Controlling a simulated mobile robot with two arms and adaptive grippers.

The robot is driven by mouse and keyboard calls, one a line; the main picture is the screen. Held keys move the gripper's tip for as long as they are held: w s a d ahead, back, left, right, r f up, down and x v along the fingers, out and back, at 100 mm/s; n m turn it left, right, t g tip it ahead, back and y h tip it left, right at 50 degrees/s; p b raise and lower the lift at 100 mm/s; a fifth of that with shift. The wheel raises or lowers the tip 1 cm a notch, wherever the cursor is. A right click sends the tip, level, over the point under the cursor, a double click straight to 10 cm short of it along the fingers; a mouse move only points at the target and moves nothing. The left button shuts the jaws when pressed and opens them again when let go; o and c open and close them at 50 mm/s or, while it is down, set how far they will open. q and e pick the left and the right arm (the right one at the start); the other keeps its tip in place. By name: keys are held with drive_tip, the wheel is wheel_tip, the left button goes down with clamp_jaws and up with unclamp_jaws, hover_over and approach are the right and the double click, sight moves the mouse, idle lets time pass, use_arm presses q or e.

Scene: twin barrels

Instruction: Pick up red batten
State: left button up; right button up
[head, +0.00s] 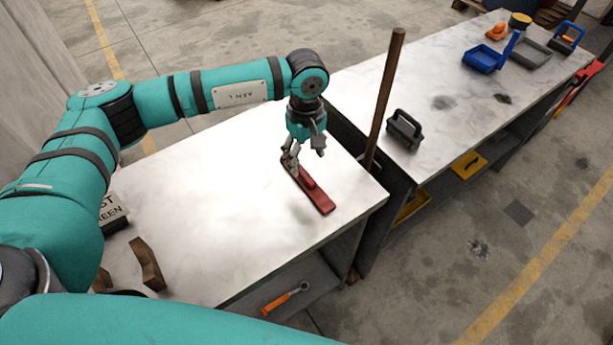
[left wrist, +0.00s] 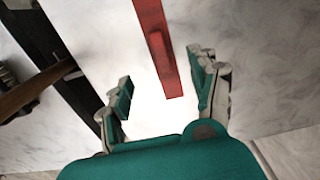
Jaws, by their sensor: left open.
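The red batten (head: 323,200) lies flat on the near white marble-topped bench, a long thin bar with a raised grip on its top. My left gripper (head: 304,155) is above the batten's far end, with its fingers pointing down and open. In the left wrist view the batten (left wrist: 155,50) runs down from the top edge and ends between the open fingers of the left gripper (left wrist: 163,97). No finger is seen closed on it, and the exact height gap is hard to tell. My right gripper is not in view.
A brown wooden post (head: 386,90) stands between the two benches, right of the batten. A dark handled tool (head: 404,130) and blue tray (head: 481,61) are on the far bench. Brown blocks (head: 148,264) and a sign (head: 112,210) are at left. The near benchtop's middle is clear.

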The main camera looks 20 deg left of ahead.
sight(305, 174)
use_arm(q)
drive_tip(key=shift+f, duration=0.7)
drive_tip(key=f, duration=0.1)
drive_tip(key=f+p, duration=0.2)
drive_tip(key=f, duration=0.1)
drive_tip(key=shift+s, duration=0.35)
drive_tip(key=shift+w+f+p, duration=0.1)
drive_tip(key=shift+f+p, duration=0.2)
drive_tip(key=shift+f, duration=0.35)
drive_tip(key=c, duration=1.2)
drive_tip(key=shift+r, duration=0.1)
drive_tip(key=shift+c, duration=0.2)
